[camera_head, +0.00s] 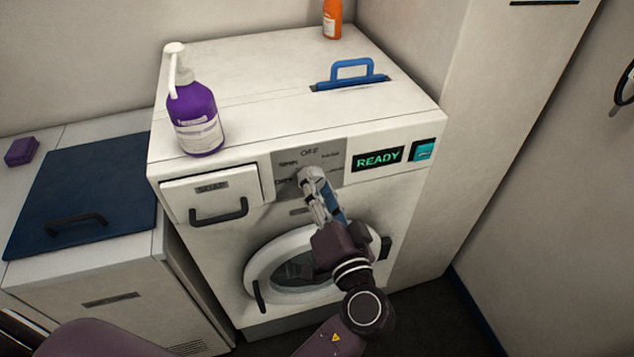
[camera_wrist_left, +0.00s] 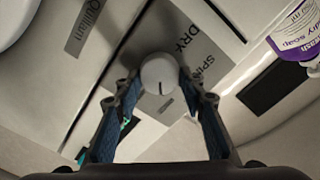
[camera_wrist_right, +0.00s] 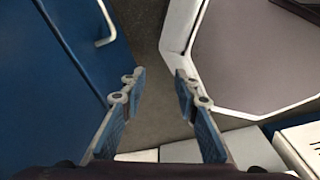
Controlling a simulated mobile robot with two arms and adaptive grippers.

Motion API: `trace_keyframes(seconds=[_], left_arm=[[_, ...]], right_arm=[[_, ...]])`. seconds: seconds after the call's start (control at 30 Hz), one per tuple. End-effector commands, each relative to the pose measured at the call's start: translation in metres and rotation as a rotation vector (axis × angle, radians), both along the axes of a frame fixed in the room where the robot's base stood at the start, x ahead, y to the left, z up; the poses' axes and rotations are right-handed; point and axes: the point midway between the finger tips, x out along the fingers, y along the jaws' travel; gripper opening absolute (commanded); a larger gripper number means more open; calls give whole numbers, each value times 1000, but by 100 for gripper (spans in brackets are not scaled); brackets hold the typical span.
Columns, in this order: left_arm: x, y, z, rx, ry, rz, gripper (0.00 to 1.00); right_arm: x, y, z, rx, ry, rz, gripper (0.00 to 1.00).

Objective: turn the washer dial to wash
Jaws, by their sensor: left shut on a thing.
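The washer (camera_head: 230,270) is white, with a display (camera_head: 377,159) reading READY. Its dial sits on a grey panel (camera_head: 285,160) lettered OFF at the top, with smaller labels at the sides. In the left wrist view the dial (camera_wrist_left: 159,72) is a round white knob with a short dark mark, near the words DRY and SPIN. My left gripper (camera_head: 316,187) is shut on the dial, one finger on each side; it hides much of it in the head view. My right gripper (camera_wrist_right: 160,86) is open and empty, away from the washer front; it shows only in its wrist view.
A purple pump bottle (camera_head: 194,115), a blue handle (camera_head: 352,70) and an orange bottle (camera_head: 332,18) are on the washer top. The soap drawer (camera_head: 190,197) is left of the dial. The round door (camera_head: 262,262) is below, partly behind my left arm. A lower cabinet (camera_head: 85,275) stands left.

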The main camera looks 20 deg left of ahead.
Motion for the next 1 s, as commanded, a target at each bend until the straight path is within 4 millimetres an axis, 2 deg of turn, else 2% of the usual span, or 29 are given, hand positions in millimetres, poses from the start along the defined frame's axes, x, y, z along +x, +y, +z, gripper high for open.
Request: trace_keyframes(seconds=[0.5,1.0], left_arm=[[1,-2,1,391,262,-2,13],[1,-2,-2,590,396,-3,13]], right_arm=[[0,-2,30,-2,1,1,29],[-1,-2,44,-2,1,1,29]])
